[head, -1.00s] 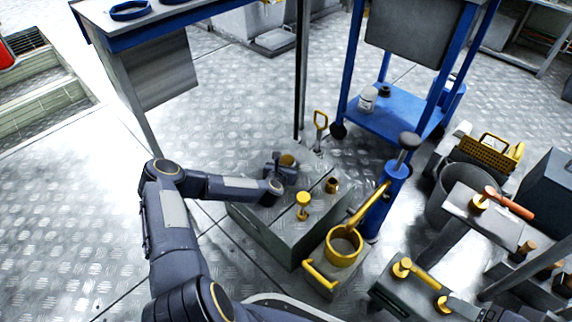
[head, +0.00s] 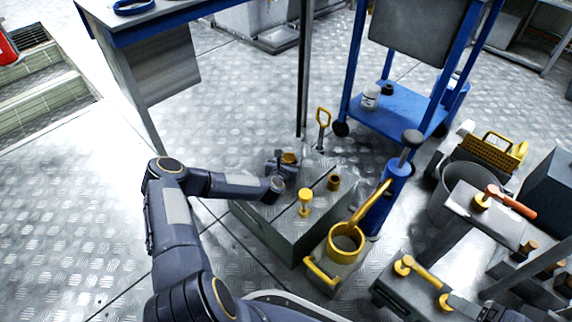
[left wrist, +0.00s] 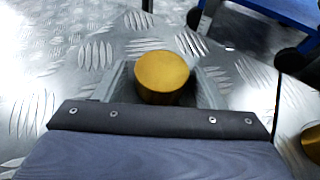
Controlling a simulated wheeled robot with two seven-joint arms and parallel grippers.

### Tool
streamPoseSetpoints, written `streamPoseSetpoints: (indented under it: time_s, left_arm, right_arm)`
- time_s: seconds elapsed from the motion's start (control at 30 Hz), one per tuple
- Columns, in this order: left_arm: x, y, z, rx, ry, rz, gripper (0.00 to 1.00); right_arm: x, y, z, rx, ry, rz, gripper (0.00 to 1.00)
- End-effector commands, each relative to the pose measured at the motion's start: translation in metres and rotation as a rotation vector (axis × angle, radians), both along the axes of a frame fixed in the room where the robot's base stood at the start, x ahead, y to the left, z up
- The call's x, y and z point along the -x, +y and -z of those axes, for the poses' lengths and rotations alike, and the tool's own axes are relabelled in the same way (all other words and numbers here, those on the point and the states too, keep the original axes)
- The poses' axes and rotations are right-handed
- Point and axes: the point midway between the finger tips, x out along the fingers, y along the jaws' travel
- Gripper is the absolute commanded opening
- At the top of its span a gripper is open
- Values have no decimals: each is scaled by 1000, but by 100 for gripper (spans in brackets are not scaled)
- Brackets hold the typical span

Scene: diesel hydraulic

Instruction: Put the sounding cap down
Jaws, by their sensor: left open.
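The sounding cap, a round brass-yellow cap (head: 289,158), is at the far left end of the grey box (head: 270,212). In the left wrist view the cap (left wrist: 163,75) shows its flat round top, centred just beyond my gripper body. My left gripper (head: 284,161) is open, with its fingers spread on either side of the cap; a gap to the cap cannot be made out clearly. The cap's underside is hidden, so I cannot tell what it rests on.
On the box stand a yellow knob (head: 305,197) and a short brass fitting (head: 334,183). A yellow-handled tool (head: 322,120) stands behind. Open plate floor (head: 90,215) lies left.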

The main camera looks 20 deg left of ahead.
Motion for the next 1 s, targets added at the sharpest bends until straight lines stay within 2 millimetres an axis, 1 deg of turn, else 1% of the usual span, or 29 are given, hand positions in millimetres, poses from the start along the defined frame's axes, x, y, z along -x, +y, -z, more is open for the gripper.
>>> streamPoseSetpoints:
  time_s: [0.03, 0.1, 0.27, 0.4, 0.5, 0.6, 0.7, 0.83, 0.93, 1.0]
  left_arm:
    - [4, -4, 3, 5, 17, 11, 67]
    - [6, -4, -6, 4, 18, 11, 67]
    - [37, -9, -23, 7, 16, 9, 67]
    - [66, -14, -36, 7, 13, 8, 67]
    - [84, -16, -44, 5, 11, 6, 67]
    - [98, -18, -49, 4, 10, 6, 67]
    - [106, -20, -52, 2, 9, 5, 67]
    - [109, -24, -59, -31, 12, 45, 67]
    - [105, -32, -75, -140, 30, 170, 67]
    - [102, -41, -92, -265, 51, 304, 67]
  right_arm:
    - [0, 0, 0, 0, 0, 0, 71]
    - [0, 0, -4, 0, 0, 0, 71]
    - [0, 0, -24, 0, 0, 0, 71]
    - [0, 0, -38, 0, 0, 0, 71]
    - [0, 0, -45, 0, 0, 0, 71]
    - [0, 0, -50, 0, 0, 0, 71]
    - [0, 0, -52, 0, 0, 0, 71]
    - [0, 0, -53, 0, 0, 0, 71]
    - [0, 0, -53, 0, 0, 0, 71]
    - [0, 0, -53, 0, 0, 0, 71]
